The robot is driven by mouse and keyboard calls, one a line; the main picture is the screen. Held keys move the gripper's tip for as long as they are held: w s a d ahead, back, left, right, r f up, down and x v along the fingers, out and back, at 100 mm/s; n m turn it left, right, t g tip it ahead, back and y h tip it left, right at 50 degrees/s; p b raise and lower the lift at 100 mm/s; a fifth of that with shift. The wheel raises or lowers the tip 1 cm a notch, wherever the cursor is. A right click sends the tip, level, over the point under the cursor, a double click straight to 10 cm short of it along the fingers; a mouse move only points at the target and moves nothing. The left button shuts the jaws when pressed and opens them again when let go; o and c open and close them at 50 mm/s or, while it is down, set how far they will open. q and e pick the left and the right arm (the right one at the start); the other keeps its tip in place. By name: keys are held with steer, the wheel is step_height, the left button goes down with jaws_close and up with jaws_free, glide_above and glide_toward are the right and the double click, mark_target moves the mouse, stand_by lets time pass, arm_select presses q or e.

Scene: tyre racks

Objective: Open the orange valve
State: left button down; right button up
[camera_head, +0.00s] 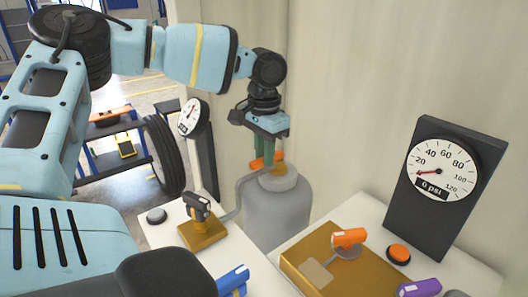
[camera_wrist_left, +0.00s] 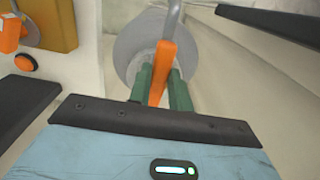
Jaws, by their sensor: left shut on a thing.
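The orange valve (camera_head: 279,160) sits on top of a grey tank (camera_head: 278,212), with its orange handle (camera_head: 257,164) sticking out to the left. My left gripper (camera_head: 263,152) reaches down over the tank top. Its green fingers are shut on the handle. In the left wrist view the orange handle (camera_wrist_left: 162,72) stands between the two green fingers, with the round tank (camera_wrist_left: 135,48) behind. The fingertips partly hide the valve. My right gripper is not in view.
A grey hose (camera_head: 236,196) curves from the valve to a gold block (camera_head: 203,232). At right are a gauge (camera_head: 440,170) showing 0 psi, an orange button (camera_head: 398,254), another orange lever (camera_head: 349,237) and a purple one (camera_head: 420,288). A pale wall stands close behind the tank.

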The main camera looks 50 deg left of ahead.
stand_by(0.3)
arm_select(q)
steer(key=c, duration=1.3)
jaws_free()
steer(key=shift+r, duration=0.15)
step_height(320, 180, up, 8)
steer(key=shift+f, duration=0.2)
